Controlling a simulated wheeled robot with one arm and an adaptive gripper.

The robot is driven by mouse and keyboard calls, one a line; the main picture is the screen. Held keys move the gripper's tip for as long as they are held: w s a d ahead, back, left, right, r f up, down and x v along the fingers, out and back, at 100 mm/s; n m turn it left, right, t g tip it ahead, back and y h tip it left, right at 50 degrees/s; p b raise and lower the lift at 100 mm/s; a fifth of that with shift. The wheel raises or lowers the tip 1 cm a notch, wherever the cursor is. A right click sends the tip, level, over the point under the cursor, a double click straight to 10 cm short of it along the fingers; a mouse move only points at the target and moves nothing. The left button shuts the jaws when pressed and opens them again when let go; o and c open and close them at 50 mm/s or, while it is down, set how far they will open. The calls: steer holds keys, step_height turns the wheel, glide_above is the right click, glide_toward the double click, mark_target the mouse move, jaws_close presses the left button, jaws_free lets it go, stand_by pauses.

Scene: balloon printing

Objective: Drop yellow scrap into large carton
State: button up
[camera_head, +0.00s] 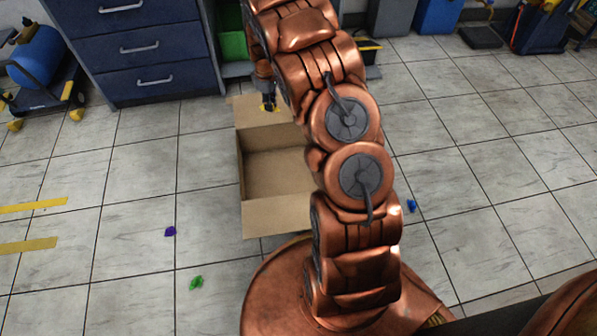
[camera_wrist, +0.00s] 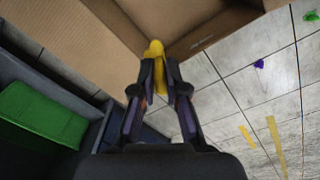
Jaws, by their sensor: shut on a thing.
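A yellow scrap (camera_wrist: 155,60) is pinched between the fingertips of my gripper (camera_wrist: 160,72) in the wrist view. In the head view my gripper (camera_head: 269,104) points down over the far flap of the large open carton (camera_head: 262,224), with a bit of yellow at its tips. The carton stands on the floor with its flaps spread, and its visible inside is bare. My arm hides its right side. In the wrist view the carton (camera_wrist: 75,30) fills the top, and the scrap is close to it. I cannot tell whether they touch.
Purple (camera_head: 170,231), green (camera_head: 196,283) and blue (camera_head: 411,206) scraps lie on the tiled floor. A blue drawer cabinet (camera_head: 140,50) stands behind the carton at left, with a green bin (camera_head: 233,45) beside it. A blue compressor (camera_head: 38,58) is far left. Floor left of the carton is mostly free.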

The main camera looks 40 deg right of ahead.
steer(key=s+d+f+n+b, duration=0.1)
steer(key=s+d+f, duration=0.1)
steer(key=f, duration=0.5)
steer(key=s+d+f+n+b, duration=0.1)
steer(key=s+d+f, duration=0.1)
steer(key=f, duration=0.5)
steer(key=s+d+f+n+b, duration=0.2)
steer(key=d+f, duration=0.2)
steer(key=f, duration=0.4)
steer(key=shift+s, duration=0.2)
steer(key=shift+d+f, duration=0.1)
steer(key=o, duration=0.8)
steer(key=shift+c, duration=0.2)
step_height(320, 180, up, 12)
steer(key=shift+s+a, duration=0.2)
